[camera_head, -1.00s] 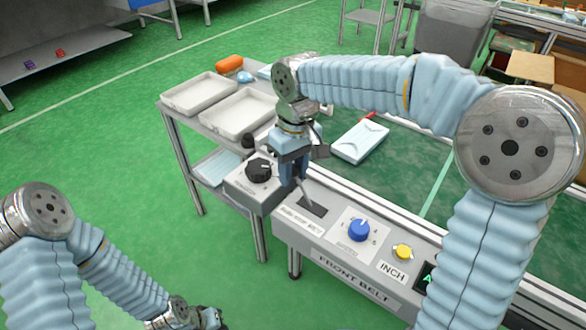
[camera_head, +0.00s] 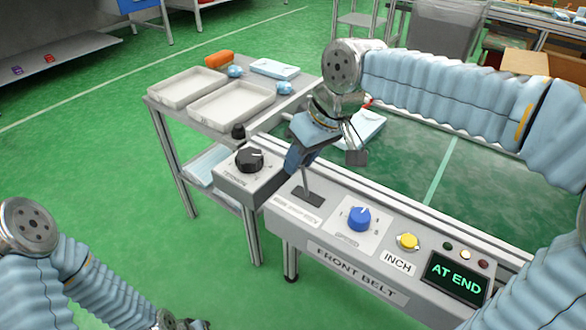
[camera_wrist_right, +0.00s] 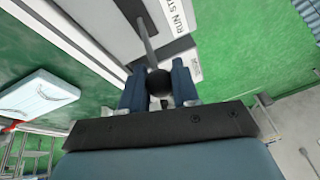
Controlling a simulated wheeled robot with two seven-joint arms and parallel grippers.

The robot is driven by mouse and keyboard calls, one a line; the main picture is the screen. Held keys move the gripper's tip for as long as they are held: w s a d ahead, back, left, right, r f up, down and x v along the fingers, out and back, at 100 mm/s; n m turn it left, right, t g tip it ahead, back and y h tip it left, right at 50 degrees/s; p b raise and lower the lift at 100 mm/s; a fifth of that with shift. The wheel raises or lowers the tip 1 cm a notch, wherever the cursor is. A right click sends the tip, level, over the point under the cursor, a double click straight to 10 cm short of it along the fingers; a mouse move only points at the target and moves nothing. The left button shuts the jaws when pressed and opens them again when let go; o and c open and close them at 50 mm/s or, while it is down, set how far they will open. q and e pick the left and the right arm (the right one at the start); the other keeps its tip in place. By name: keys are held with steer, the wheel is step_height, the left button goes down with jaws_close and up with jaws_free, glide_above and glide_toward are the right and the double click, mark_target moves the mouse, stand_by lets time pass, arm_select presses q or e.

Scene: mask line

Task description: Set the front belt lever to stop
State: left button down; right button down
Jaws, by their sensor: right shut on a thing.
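The front belt lever (camera_head: 306,182) is a thin grey stem rising from a dark slot on the grey FRONT BELT panel (camera_head: 335,238). It stands close to upright. My right gripper (camera_head: 297,160) comes down over its top. In the right wrist view, the lever's black knob (camera_wrist_right: 158,82) sits between the two blue fingers of the gripper (camera_wrist_right: 159,88), which is shut on it. The label beside the slot shows "RUN ST" in that view; the rest is hidden. My left gripper (camera_head: 182,322) is low at the bottom edge, partly cut off.
On the panel are a blue speed knob (camera_head: 359,217), a yellow INCH button (camera_head: 408,241) and a display (camera_head: 457,279) reading AT END. A black dial (camera_head: 249,158) on a grey box is just left of the lever. A shelf cart (camera_head: 150,101) with white trays stands behind.

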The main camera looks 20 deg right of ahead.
steer(key=shift+s+d+f+t+b, duration=0.25)
steer(key=shift+t+b, duration=0.05)
steer(key=shift+b, duration=0.2)
arm_select(q)
steer(key=shift+f+b, duration=1.1)
steer(key=shift+f, duration=1)
arm_select(e)
steer(key=shift+s+d+r+t+y, duration=0.35)
steer(key=shift+s+t+y, duration=0.1)
steer(key=shift+t+y, duration=0.2)
steer(key=c, duration=0.8)
jaws_free()
steer(key=shift+c, duration=0.2)
arm_select(q)
steer(key=p+v, duration=0.2)
steer(key=shift+w+d+r+p, duration=0.15)
steer(key=shift+r+p, duration=0.2)
steer(key=shift+r, duration=0.05)
arm_select(e)
steer(key=v, duration=1.3)
steer(key=shift+d+r, duration=0.25)
steer(key=shift+r, duration=0.05)
